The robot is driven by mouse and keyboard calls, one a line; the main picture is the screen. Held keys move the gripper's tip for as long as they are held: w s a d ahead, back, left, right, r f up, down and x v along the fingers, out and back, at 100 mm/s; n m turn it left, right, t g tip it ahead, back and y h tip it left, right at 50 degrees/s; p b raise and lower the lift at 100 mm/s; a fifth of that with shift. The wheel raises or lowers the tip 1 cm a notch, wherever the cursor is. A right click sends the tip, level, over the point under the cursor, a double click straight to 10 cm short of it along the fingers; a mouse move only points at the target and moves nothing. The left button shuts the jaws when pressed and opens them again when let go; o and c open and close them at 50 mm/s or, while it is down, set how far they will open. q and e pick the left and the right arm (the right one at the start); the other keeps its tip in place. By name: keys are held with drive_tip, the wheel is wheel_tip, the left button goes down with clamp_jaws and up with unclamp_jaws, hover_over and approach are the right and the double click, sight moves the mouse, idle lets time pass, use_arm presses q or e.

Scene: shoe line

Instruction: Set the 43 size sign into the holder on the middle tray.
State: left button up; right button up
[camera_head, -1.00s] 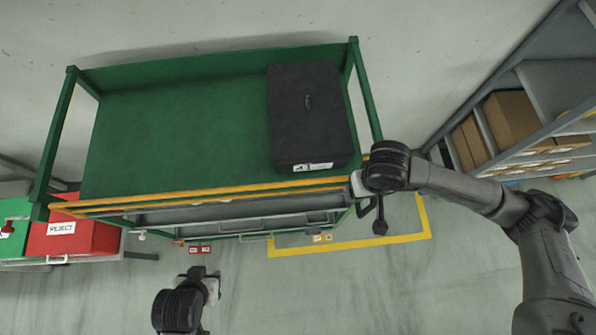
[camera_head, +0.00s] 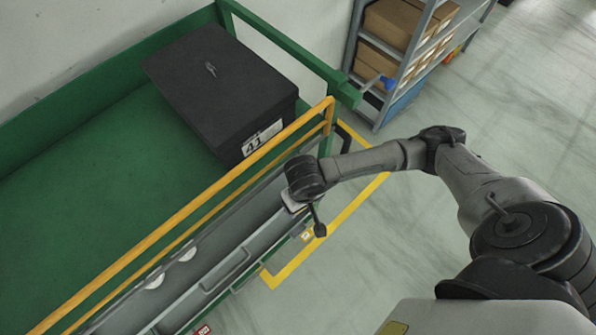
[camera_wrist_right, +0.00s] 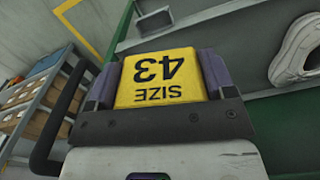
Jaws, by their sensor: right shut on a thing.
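The yellow size sign (camera_wrist_right: 158,78) reads "SIZE 43", upside down in the right wrist view. My right gripper (camera_wrist_right: 158,88) is shut on it, with a purple-grey finger on each side. In the head view my right gripper (camera_head: 297,198) is at the right end of the cart's grey trays (camera_head: 222,262), just outside the yellow rail. The sign is not clear there. I cannot pick out the holder, nor tell which tray is the middle one. My left gripper is out of view.
A black box (camera_head: 220,85) labelled 41 stands on the green cart top (camera_head: 95,165). A yellow rail (camera_head: 190,208) runs along its front. White shoes (camera_head: 188,254) lie in a tray; one shoe (camera_wrist_right: 298,48) shows near the sign. A shelf (camera_head: 362,75) with cartons stands behind. Floor at right is clear.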

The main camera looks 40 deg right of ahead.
use_arm(q)
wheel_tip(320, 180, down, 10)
drive_tip(key=b, duration=0.7)
drive_tip(key=shift+b, duration=0.3)
use_arm(e)
drive_tip(key=w+d+f+m, duration=0.2)
drive_tip(key=f+m, duration=0.5)
drive_tip(key=m, duration=1)
drive_tip(key=w+d+f+m, duration=0.2)
drive_tip(key=f+m, duration=0.6)
drive_tip(key=m, duration=0.8)
drive_tip(key=shift+w+d+f+m, duration=0.15)
drive_tip(key=shift+w+f+m, duration=0.2)
drive_tip(key=shift+w, duration=0.7)
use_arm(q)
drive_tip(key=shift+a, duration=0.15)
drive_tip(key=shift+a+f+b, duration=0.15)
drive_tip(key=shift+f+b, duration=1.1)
use_arm(e)
drive_tip(key=shift+f, duration=1.35)
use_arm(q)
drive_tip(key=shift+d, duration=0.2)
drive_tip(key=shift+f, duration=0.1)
use_arm(e)
drive_tip(key=shift+w, duration=0.1)
